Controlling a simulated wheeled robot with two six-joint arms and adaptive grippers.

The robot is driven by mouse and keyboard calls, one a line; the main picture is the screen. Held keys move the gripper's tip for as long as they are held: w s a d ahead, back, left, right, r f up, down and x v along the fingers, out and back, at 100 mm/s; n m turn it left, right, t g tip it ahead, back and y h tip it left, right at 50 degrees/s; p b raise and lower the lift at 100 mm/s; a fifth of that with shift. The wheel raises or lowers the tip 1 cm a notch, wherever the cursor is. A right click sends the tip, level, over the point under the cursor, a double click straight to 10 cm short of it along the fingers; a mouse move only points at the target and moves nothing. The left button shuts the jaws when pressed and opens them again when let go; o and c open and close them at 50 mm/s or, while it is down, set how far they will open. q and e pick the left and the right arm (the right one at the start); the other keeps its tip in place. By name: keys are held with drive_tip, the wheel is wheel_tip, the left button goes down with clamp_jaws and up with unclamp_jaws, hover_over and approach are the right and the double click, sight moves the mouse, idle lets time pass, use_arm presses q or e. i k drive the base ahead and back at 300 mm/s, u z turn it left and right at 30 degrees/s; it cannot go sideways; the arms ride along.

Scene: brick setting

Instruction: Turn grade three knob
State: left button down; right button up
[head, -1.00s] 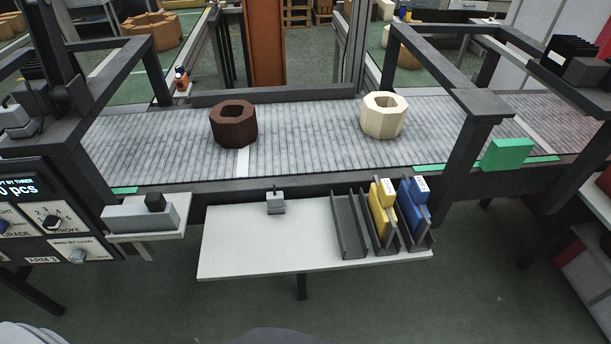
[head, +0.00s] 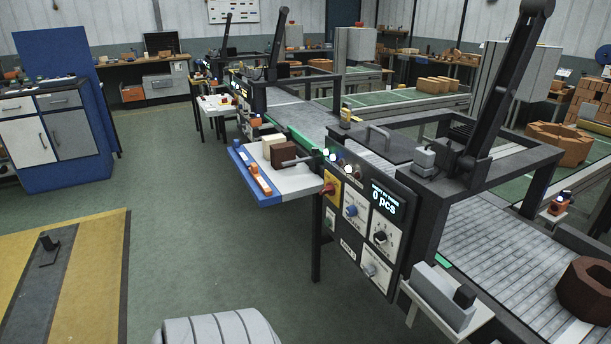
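A control panel (head: 361,228) on the machine's near side is right of the middle in the head view. It carries a blue knob (head: 350,211) on a white plate, a black knob (head: 381,237) on a dial plate, and a pale knob (head: 370,270) below. The lettering by the knobs is too small to read now, and so is the blue knob's setting. A display (head: 384,199) above reads 0 pcs. The machine's lower plate (head: 348,250) has unclear lettering. Neither of my grippers is in view.
A red switch on a yellow plate (head: 329,188) is at the panel's left. A blue-edged shelf (head: 272,178) with blocks juts out beside it. A small shelf (head: 455,314) juts out at lower right. Green floor left of the machine is open.

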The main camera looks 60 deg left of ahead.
sight(350, 211)
drive_tip(key=u, duration=2.65)
drive_tip(key=i, duration=0.4)
drive_tip(key=z, duration=0.7)
